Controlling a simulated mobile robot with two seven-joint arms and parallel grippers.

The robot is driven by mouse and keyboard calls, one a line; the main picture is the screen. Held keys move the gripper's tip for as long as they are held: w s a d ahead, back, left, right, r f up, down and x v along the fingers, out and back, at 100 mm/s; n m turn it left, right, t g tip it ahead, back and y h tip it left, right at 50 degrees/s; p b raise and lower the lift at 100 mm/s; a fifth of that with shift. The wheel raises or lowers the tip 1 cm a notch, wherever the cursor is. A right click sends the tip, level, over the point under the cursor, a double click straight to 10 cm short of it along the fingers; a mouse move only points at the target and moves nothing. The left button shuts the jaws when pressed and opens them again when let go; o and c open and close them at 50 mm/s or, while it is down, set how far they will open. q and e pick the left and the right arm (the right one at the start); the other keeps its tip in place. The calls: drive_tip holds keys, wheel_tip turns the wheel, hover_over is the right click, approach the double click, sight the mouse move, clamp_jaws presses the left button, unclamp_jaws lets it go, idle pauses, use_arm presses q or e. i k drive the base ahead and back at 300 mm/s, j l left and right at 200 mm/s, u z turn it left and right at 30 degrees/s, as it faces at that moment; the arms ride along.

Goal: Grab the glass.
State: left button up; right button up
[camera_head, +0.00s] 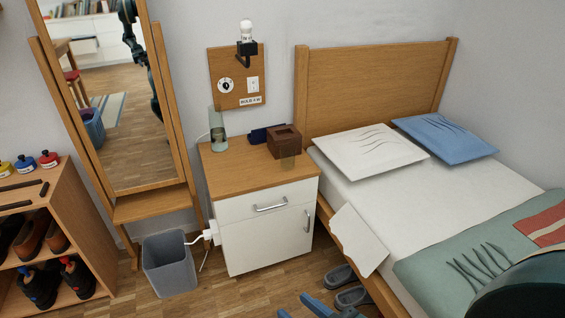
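My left gripper is not in view.
The brown box (284,141), a dark blue item (262,134) and a greenish cylinder (217,130) share the nightstand top. A grey bin (168,264) stands left of it, the bed (430,185) right. Slippers (352,297) lie on the floor.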

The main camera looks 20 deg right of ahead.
sight(287, 151)
drive_tip(key=z, duration=0.75)
drive_tip(key=i+j+z, duration=0.15)
drive_tip(key=z, duration=0.3)
drive_tip(key=i+j+z, duration=0.2)
drive_tip(key=z, duration=0.2)
drive_tip(key=i+j+z, duration=0.15)
drive_tip(key=z, duration=0.3)
drive_tip(key=i+j+z, duration=0.1)
drive_tip(key=j, duration=0.25)
drive_tip(key=i+j+z, duration=0.15)
drive_tip(key=j, duration=0.25)
drive_tip(key=j+z, duration=0.1)
drive_tip(key=j, duration=0.25)
drive_tip(key=i+j, duration=0.1)
drive_tip(key=j, duration=0.25)
drive_tip(key=i+j, duration=0.1)
drive_tip(key=j, duration=0.25)
